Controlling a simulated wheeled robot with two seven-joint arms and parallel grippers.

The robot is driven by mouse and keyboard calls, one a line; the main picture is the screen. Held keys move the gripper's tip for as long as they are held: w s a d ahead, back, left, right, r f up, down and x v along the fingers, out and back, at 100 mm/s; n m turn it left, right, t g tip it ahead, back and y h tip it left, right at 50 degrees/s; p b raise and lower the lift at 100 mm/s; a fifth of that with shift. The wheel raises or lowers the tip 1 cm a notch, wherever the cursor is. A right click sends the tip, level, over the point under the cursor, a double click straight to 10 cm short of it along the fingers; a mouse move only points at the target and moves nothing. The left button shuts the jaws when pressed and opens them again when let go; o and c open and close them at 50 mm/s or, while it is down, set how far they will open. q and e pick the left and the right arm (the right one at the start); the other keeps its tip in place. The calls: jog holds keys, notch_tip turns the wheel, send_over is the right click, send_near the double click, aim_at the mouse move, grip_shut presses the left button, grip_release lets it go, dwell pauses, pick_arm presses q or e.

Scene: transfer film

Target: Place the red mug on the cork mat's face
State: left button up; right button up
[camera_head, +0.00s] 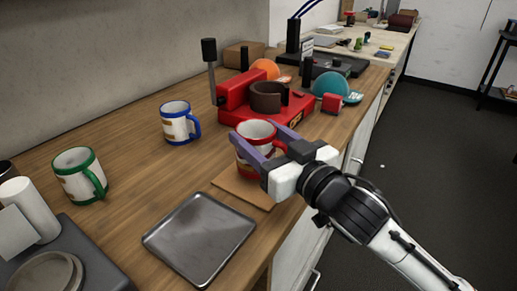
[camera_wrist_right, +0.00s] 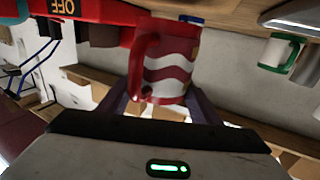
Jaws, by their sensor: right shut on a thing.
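The red mug (camera_head: 257,131), with a red rim and a white band, is between the purple fingers of my right gripper (camera_head: 254,133), which is shut on it. In the right wrist view the mug (camera_wrist_right: 172,58) fills the space between the fingers (camera_wrist_right: 162,98), its red handle to the left. The cork mat (camera_head: 241,189) is a thin brown square on the counter, partly hidden by the mug and gripper. The mug is over the mat's far part; I cannot tell whether it touches it. My left gripper is not in view.
A metal tray (camera_head: 200,238) lies just in front of the mat. A blue-handled mug (camera_head: 177,124) and a green-handled mug (camera_head: 79,174) stand to the left. A red press (camera_head: 236,107) stands close behind the red mug. The counter edge is to the right.

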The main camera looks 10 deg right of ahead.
notch_tip(320, 180, down, 2)
jog(key=shift+f, duration=0.35)
jog(key=o, duration=1.4)
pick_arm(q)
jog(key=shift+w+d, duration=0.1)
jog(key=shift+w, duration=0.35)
